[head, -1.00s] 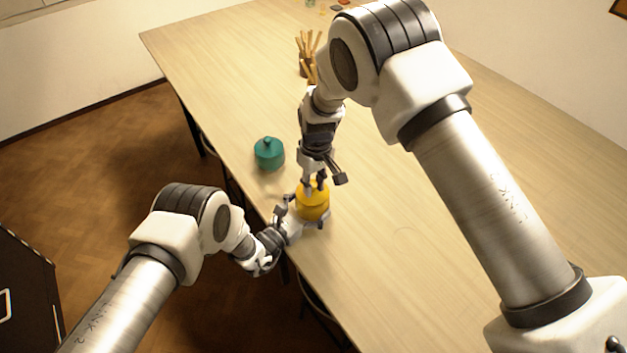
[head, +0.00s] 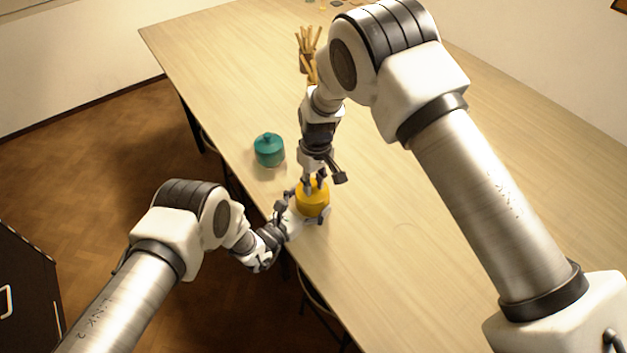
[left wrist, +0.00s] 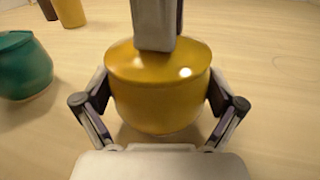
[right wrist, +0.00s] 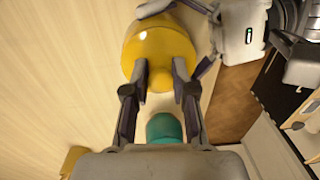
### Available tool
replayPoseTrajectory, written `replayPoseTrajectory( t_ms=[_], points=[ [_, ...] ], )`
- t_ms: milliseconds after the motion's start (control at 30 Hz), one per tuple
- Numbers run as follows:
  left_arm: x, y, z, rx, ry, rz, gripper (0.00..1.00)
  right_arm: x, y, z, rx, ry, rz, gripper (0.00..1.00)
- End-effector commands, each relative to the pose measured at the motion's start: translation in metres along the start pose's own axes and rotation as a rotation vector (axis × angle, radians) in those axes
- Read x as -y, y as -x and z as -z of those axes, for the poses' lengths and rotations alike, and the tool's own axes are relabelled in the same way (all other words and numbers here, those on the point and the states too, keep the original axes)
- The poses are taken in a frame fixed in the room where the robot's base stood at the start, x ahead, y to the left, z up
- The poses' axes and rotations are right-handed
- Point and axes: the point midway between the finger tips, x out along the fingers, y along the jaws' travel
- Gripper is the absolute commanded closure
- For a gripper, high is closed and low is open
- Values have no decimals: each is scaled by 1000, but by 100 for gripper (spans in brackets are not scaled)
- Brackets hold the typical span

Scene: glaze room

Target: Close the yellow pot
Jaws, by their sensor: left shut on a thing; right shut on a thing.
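The yellow pot (head: 313,207) stands near the table's left edge. In the left wrist view the pot's body (left wrist: 158,108) sits between the two fingers of my left gripper (left wrist: 160,92), which is shut around it from the side. The yellow lid (left wrist: 120,60) rests on the pot's top, level as far as I can see, its rim meeting the body. My right gripper (head: 315,184) comes from above and is shut on the lid's knob, which its fingers mostly hide. In the right wrist view the lid (right wrist: 158,48) shows beyond the fingertips.
A teal lidded pot (head: 269,151) stands close by, behind and left of the yellow pot. A brown holder with wooden tools (head: 308,62) is further back, partly behind my right arm. The table (head: 400,270) is clear to the right.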

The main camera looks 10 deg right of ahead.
Motion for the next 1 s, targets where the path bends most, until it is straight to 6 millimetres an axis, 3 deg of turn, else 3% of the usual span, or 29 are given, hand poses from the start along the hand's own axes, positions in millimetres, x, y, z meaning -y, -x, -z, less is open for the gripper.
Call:
replayPoseTrajectory(
  t_ms=[67, 100, 133, 167, 567, 1000],
  points=[
    [0, 0, 0, 0, 0, 0, 68, 0, -2, 0, 0, 0, 0, 100],
    [0, 0, 0, 0, 0, 0, 68, 0, -1, 0, 0, 0, 0, 60],
    [0, 0, 0, 0, 0, 0, 68, 0, -1, 0, 0, 0, 0, 50],
    [0, 0, 0, 0, 0, 0, 68, 0, -2, 0, 0, 0, 0, 45],
    [0, 0, 0, 0, 0, 0, 68, 0, 6, 0, -1, 0, -1, 45],
    [0, 0, 0, 0, 0, 0, 68, -1, 98, 1, -4, 0, -1, 45]
  ],
)
